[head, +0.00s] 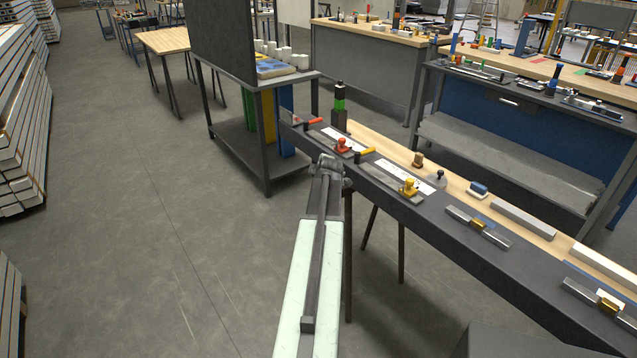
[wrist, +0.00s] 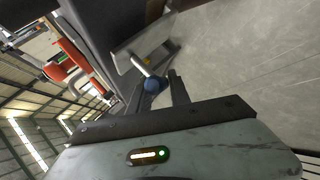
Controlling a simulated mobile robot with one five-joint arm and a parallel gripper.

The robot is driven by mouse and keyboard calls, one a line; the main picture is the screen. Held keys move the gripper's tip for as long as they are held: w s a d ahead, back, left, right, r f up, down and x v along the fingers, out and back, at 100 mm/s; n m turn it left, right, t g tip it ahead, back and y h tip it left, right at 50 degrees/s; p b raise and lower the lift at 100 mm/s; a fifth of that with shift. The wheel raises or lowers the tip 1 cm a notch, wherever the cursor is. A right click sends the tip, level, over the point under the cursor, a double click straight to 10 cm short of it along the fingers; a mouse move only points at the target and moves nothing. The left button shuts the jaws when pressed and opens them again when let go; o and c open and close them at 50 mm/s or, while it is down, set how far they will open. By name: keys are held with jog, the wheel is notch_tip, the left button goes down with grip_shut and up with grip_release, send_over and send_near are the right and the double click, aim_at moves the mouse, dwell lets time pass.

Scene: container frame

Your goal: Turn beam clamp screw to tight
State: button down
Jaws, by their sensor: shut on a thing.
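In the wrist view, a pale metal beam clamp (wrist: 146,38) sits at the edge of a dark beam (wrist: 92,22). Its thin screw (wrist: 138,65) runs toward my gripper and ends in a round blue knob (wrist: 153,84). My gripper (wrist: 156,82) is shut on the blue knob, with one finger on each side of it. In the head view, my gripper (head: 328,163) is at the near side of the long dark beam (head: 400,212), and the clamp cannot be made out there.
A red-handled tool (head: 313,121), a red knob piece (head: 344,145) and a yellow knob piece (head: 408,187) lie along the beam and bench. The grey floor (head: 170,230) to the left is clear.

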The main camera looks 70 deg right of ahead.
jog(key=t+h+b, duration=0.1)
jog(key=b, duration=0.1)
jog(key=f+m+t+h+b, duration=0.1)
jog(key=b, duration=0.2)
jog(key=shift+s+a, duration=0.2)
jog(key=shift+s, duration=0.15)
jog(key=shift+r+t+h+b, duration=0.3)
jog(key=shift+t+h+b, duration=0.25)
jog(key=shift+b, duration=0.45)
jog(key=shift+r, duration=0.1)
jog(key=c, duration=1.3)
grip_release()
jog(key=shift+d, duration=0.1)
jog(key=shift+w, duration=0.1)
jog(key=p+v, duration=0.1)
jog(key=v, duration=0.6)
jog(key=shift+s+a+p, duration=0.3)
jog(key=shift+p, duration=0.1)
